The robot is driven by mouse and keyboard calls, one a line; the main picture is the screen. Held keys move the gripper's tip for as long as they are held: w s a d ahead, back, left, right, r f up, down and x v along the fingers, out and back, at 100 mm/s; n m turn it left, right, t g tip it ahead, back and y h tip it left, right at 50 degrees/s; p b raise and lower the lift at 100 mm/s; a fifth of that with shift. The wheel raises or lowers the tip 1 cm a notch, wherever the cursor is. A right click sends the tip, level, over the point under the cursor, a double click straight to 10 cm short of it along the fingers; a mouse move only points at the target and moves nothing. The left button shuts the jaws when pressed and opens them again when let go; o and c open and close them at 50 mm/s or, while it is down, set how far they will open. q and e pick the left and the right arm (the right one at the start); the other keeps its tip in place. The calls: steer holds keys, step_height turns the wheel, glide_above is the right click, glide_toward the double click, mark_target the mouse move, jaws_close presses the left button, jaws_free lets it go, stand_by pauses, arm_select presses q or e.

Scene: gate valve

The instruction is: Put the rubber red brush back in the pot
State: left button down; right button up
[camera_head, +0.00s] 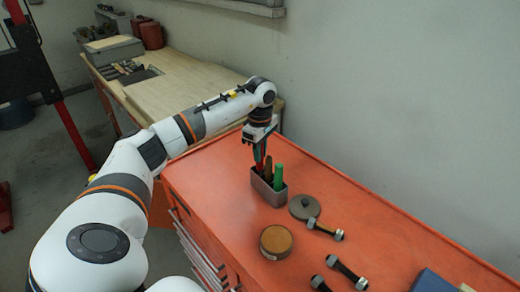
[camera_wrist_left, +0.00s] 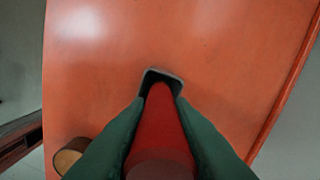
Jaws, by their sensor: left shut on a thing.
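In the head view the brush is mostly covered by the gripper. My right gripper is not in view.
A blue object (camera_head: 433,281) is at the front right. The wall runs behind; a wooden bench (camera_head: 170,80) stands beyond.

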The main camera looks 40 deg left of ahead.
arm_select(q)
steer(key=shift+f, duration=0.2)
steer(key=c, duration=1.2)
jaws_free()
step_height(320, 180, up, 11)
steer(key=shift+b, duration=1.25)
steer(key=shift+r, duration=0.55)
steer(key=shift+s+f, duration=0.1)
